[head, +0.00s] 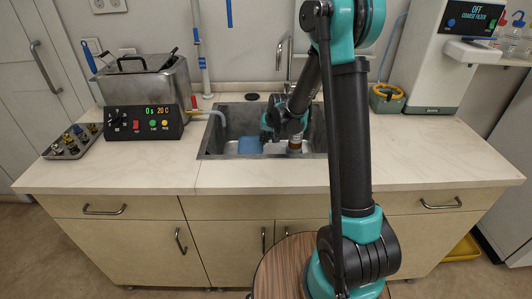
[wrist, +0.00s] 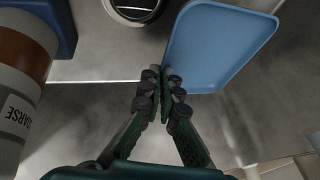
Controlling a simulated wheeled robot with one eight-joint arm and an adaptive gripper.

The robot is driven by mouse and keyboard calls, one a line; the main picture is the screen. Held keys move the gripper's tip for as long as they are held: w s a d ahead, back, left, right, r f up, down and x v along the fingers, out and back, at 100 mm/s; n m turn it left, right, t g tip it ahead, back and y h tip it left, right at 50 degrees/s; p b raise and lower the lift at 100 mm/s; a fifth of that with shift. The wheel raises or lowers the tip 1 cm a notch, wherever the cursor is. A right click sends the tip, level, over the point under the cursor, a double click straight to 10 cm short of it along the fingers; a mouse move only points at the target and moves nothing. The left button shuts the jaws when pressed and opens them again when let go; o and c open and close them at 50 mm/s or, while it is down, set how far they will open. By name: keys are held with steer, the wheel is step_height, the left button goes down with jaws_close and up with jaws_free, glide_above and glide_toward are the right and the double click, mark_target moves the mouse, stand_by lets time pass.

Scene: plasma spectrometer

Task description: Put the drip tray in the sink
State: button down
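The drip tray is a shallow light-blue tray with rounded corners. In the wrist view the drip tray (wrist: 222,42) fills the upper right, over the grey sink floor. In the head view the drip tray (head: 250,146) shows as a small blue patch inside the sink (head: 207,143), left of my gripper (head: 270,132). In the wrist view my gripper (wrist: 164,80) has its fingers drawn together at the tray's near left corner, which appears pinched between the tips. The exact contact is partly hidden by the fingers. Whether the tray touches the sink floor cannot be told.
The drain (wrist: 133,8) lies beyond the fingertips. A heated bath (head: 145,90) stands left of the sink, a white instrument (head: 445,60) right.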

steer(key=shift+f, duration=3.05)
steer(key=c, duration=2.1)
jaws_free()
steer(key=shift+f, duration=0.1)
steer(key=shift+c, duration=0.2)
steer(key=shift+o, duration=0.7)
steer(key=v, duration=1.2)
